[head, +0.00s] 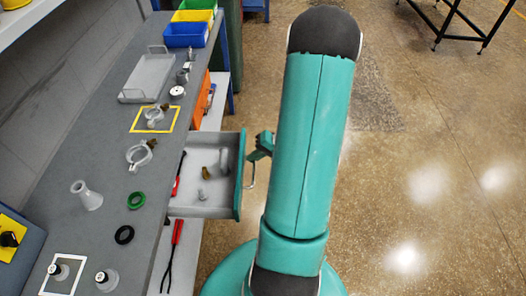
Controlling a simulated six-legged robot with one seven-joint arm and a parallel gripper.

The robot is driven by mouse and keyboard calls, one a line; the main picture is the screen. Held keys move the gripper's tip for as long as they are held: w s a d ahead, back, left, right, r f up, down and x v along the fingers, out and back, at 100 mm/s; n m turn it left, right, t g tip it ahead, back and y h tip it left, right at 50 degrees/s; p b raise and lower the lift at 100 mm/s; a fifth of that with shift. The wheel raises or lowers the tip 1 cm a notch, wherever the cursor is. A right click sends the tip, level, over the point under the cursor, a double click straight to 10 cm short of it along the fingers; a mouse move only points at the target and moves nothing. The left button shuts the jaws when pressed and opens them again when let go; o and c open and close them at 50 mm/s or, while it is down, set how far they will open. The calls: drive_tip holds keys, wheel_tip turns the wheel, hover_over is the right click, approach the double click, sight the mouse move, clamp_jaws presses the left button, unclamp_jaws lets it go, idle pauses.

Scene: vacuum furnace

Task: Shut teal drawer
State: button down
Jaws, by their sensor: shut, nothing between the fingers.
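The teal drawer (240,178) is pulled out from the right side of the grey bench. Its grey inside shows a brass-coloured piece and several small metal fittings. A metal bar handle (252,170) sticks out from its front. My gripper (254,153) is shut and empty, close by the far end of the drawer front near the handle. I cannot tell whether it touches the drawer. My teal arm hides part of the gripper and the floor in front of the drawer.
The grey bench (92,180) holds clamps, a green ring (137,200), a black ring (124,235), a metal tray (147,80) and coloured bins (186,35). An orange front (201,98) sits beyond the drawer. Red-handled tools lie on the shelf below.

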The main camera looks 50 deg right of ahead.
drive_tip(key=shift+w+a+f, duration=0.25)
drive_tip(key=shift+f, duration=0.05)
hover_over(196, 166)
drive_tip(key=shift+s+d, duration=0.15)
drive_tip(key=shift+d, duration=0.15)
drive_tip(key=shift+w+a+r, duration=0.1)
drive_tip(key=shift+w+a, duration=0.1)
drive_tip(key=shift+a, duration=0.05)
